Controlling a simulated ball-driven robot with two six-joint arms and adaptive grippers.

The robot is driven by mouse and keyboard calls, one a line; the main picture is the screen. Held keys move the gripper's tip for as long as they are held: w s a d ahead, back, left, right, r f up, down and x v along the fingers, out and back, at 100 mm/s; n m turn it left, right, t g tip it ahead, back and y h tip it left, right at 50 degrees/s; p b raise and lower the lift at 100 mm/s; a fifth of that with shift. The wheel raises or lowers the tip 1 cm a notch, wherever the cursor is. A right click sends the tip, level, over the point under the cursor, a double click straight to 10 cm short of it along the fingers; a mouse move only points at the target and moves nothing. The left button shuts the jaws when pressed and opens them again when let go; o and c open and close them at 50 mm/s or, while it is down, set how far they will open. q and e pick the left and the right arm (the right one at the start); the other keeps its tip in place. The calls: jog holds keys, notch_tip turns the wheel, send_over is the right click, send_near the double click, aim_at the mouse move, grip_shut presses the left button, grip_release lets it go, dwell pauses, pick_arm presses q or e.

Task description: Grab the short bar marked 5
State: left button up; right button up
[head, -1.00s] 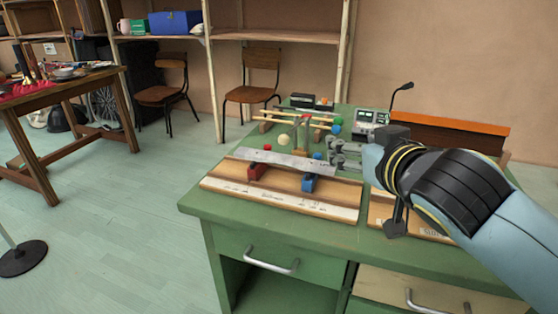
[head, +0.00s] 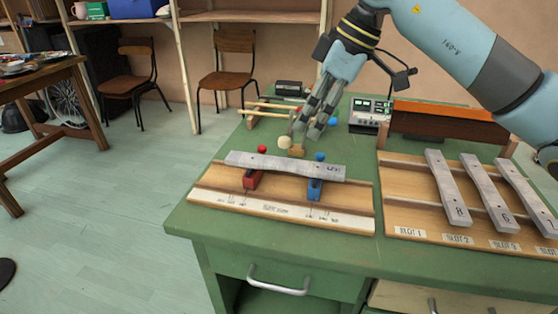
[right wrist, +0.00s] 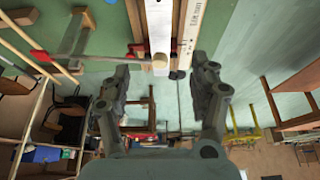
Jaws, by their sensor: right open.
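A short grey metal bar (head: 285,166) lies across a red support (head: 252,180) and a blue support (head: 314,189) on the left wooden board. It has a small mark near its right end that I cannot read surely. My right gripper (head: 306,128) is open and empty, pointing down just behind this bar. In the right wrist view the open fingers (right wrist: 160,88) have a pale wooden block (right wrist: 160,65) between them in the picture. Bars marked 8 (head: 449,189), 6 (head: 490,195) and 7 (head: 527,194) lie on the right rack. My left gripper is out of view.
The left board (head: 215,194) and right rack (head: 400,206) stand on the green table (head: 190,221). A pale ball (head: 284,142), a small device (head: 370,113) and an orange-topped wooden box (head: 450,122) are behind. Bare green table lies at the front left.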

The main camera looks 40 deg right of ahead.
jog(key=b, duration=0.1)
send_over(288, 163)
jog(key=s+d, duration=0.2)
jog(key=f, duration=0.4)
jog(key=shift+a+f, duration=0.2)
jog(key=shift+f, duration=0.2)
jog(key=b+x, duration=0.1)
jog(key=x, duration=0.4)
jog(key=shift+f, duration=0.2)
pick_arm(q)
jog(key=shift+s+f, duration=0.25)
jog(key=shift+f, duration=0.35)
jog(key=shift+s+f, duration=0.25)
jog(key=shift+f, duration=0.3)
pick_arm(e)
jog(key=shift+d, duration=0.1)
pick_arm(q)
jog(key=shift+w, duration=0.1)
pick_arm(e)
jog(key=shift+r, duration=0.1)
grip_shut()
